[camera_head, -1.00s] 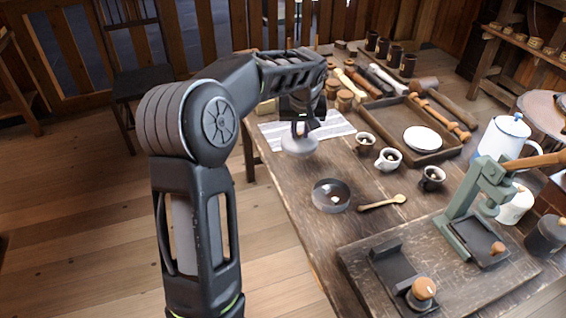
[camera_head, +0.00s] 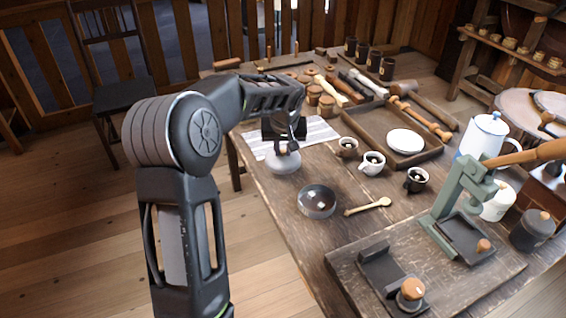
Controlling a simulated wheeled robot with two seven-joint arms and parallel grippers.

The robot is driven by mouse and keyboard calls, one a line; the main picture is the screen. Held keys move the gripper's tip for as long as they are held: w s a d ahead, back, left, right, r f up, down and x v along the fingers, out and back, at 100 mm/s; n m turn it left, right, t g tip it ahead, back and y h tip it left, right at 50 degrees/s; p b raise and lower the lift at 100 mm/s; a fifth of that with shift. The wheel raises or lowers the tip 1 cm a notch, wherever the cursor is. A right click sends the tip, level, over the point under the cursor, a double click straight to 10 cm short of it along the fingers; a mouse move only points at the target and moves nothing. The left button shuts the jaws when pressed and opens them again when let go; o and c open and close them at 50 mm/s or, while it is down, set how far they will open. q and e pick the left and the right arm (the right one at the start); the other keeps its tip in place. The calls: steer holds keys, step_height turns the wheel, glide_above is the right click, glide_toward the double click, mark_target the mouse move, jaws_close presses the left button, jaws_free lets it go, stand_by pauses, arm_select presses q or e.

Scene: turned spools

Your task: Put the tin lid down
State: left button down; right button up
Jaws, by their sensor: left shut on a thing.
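My left gripper (camera_head: 284,149) reaches over the table from the left and is shut on the tin lid (camera_head: 282,162), a round pale grey disc with its face level. The lid is at the table's left side, just in front of the striped cloth (camera_head: 315,131), low over the wood. I cannot tell whether it touches the tabletop. An open round dark metal tin (camera_head: 317,203) stands nearer, to the right of and below the lid in the picture, apart from it. My right gripper is not in view.
A wooden spoon (camera_head: 368,206) lies beside the tin. Several small cups, among them a white one (camera_head: 372,163), stand to the right. A tray (camera_head: 373,135) holds a white saucer (camera_head: 405,141). A green press (camera_head: 455,195) stands at the front right. Wood left of the tin is bare.

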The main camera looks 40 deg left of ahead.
mark_target(283, 159)
arm_select(q)
steer(key=shift+f, duration=0.1)
steer(key=shift+f, duration=2.35)
steer(key=shift+f, duration=0.25)
steer(key=c, duration=1.3)
jaws_free()
steer(key=shift+r, duration=0.1)
steer(key=shift+r, duration=0.25)
steer(key=v, duration=1.1)
steer(key=shift+s+d+r, duration=0.1)
steer(key=shift+s+r, duration=0.1)
steer(key=shift+r, duration=0.15)
